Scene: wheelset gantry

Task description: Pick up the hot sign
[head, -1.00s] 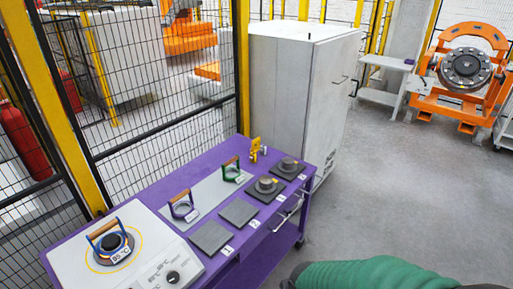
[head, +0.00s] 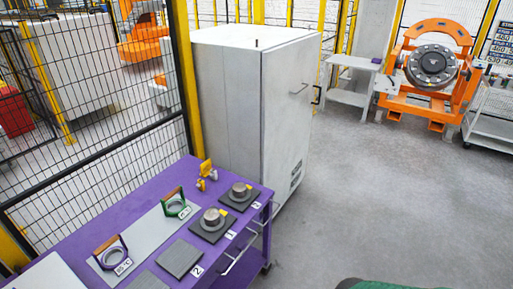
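I cannot surely make out a hot sign. A small yellow object (head: 206,170) stands at the far end of the purple table (head: 150,182); it is too small to read. A ring tool with a brown handle and a label reading about 85 °C (head: 112,254) stands on a grey plate. A green ring tool (head: 176,205) with a label stands farther back on the same plate. Neither of my grippers shows in this view.
Two dark pads carry round metal parts (head: 212,218) (head: 240,190); a nearer pad (head: 180,258) is bare. A tall white cabinet (head: 250,100) stands behind the table. An orange wheelset stand (head: 428,75) and a white side table (head: 350,85) are farther back.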

